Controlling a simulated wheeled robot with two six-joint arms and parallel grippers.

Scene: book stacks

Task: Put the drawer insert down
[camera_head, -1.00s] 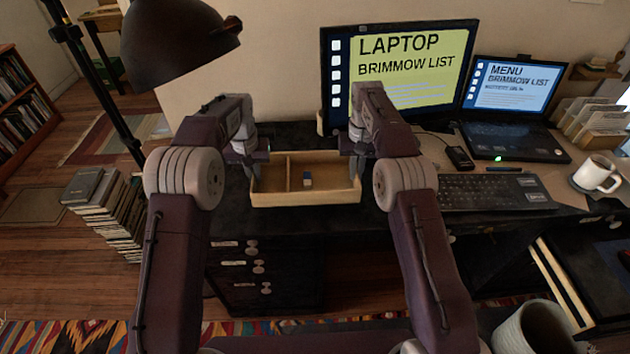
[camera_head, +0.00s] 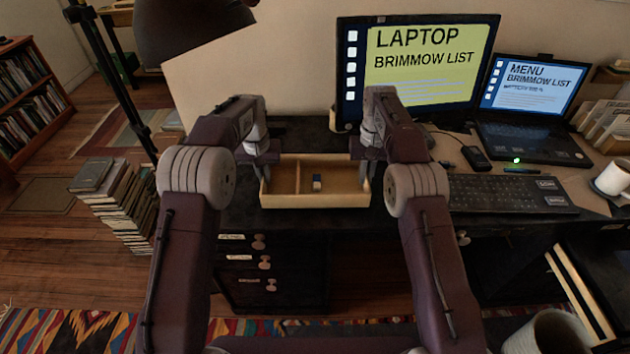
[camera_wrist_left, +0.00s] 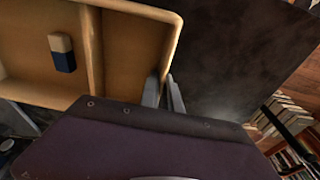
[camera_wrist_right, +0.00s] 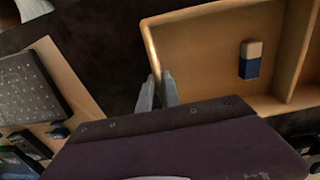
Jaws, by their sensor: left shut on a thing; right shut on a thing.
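The drawer insert (camera_head: 315,201) is a shallow tan wooden tray with one divider, held level at the dark desktop; I cannot tell whether it touches the surface. A blue-and-white eraser (camera_head: 317,182) lies in its right compartment. My left gripper (camera_head: 263,168) is shut on the insert's left end wall; in the left wrist view its fingers (camera_wrist_left: 163,92) straddle that wall. My right gripper (camera_head: 365,164) is shut on the right end wall, and the right wrist view shows its fingers (camera_wrist_right: 157,90) around it. The insert also shows in both wrist views (camera_wrist_left: 125,55) (camera_wrist_right: 200,25).
A keyboard (camera_head: 510,192), a mouse (camera_head: 476,157), a monitor (camera_head: 425,65) and a laptop (camera_head: 530,150) stand to the right. A lamp (camera_head: 180,30) hangs at upper left. Stacked books (camera_head: 120,205) stand on the floor at left. Dark desktop lies bare around the insert.

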